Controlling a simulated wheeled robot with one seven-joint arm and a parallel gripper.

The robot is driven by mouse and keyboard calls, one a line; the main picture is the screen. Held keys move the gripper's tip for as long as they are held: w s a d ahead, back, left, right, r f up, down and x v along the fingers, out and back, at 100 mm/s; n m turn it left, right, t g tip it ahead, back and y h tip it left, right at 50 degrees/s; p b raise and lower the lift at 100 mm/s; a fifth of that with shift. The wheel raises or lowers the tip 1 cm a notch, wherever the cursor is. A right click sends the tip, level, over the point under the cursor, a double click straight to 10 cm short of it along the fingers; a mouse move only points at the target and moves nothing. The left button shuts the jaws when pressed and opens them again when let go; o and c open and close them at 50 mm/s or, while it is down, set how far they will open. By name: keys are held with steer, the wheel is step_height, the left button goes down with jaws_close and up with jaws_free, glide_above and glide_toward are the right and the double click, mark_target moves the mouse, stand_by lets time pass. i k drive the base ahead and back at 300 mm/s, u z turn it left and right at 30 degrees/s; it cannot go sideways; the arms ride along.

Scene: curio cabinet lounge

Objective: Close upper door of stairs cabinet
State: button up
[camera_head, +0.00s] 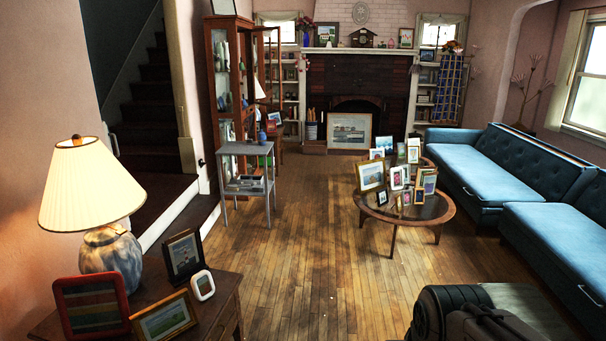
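The stairs cabinet (209,75) is a tall dark-wood curio cabinet with glass panes, standing beside the staircase in the left middle of the head view. Its upper door (279,68) is a glazed wooden frame that stands open, swung out to the right of the cabinet. Small ornaments show on the shelves inside. The lower part of the cabinet is partly hidden behind a small grey table. Dark and grey parts of my arm show at the bottom right, far from the cabinet. My gripper's fingers are not visible.
The grey side table (246,148) stands in front of the cabinet. An oval coffee table (437,208) crowded with framed pictures is right of centre, before a blue sofa (480,170). A lamp table (225,290) is at near left. The wooden floor (300,235) between is clear.

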mark_target(269, 28)
steer(key=i, duration=9.9)
steer(key=u, duration=1.7)
